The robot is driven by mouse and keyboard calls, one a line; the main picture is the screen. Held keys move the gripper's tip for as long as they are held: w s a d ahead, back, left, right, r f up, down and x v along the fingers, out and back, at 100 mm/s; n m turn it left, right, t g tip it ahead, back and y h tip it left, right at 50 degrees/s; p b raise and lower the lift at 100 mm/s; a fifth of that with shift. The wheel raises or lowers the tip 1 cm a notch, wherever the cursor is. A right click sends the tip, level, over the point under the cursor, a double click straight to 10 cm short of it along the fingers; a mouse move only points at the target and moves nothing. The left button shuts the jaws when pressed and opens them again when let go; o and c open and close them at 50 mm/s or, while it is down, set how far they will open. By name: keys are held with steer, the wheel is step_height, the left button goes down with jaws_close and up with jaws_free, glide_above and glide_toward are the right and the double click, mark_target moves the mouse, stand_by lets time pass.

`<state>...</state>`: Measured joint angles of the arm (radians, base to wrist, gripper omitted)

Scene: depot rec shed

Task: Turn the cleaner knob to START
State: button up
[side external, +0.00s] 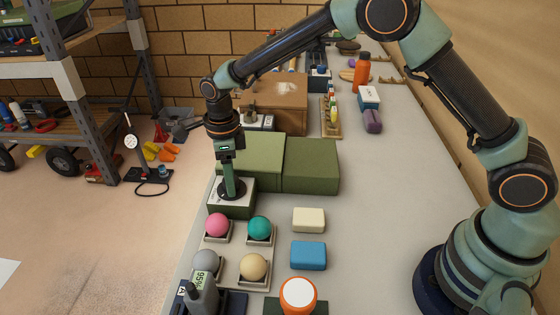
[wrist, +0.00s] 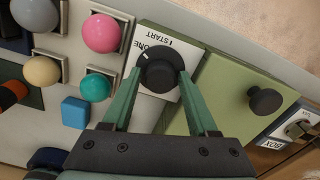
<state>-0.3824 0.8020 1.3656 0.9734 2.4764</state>
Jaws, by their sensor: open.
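My gripper (wrist: 158,76) is open, with one green finger on each side of the knob. I cannot tell whether they touch it. In the side external view my gripper (side external: 232,190) points down over the box, hiding most of the knob.
A green case (side external: 310,165) stands behind, and another black knob (wrist: 265,100) shows nearby. Pink (side external: 217,225), teal (side external: 259,229), grey and cream balls sit on holders in front. A cream block (side external: 309,220) and a blue block (side external: 309,255) lie to the right.

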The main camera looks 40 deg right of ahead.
jaws_close()
steer(key=shift+n, duration=0.3)
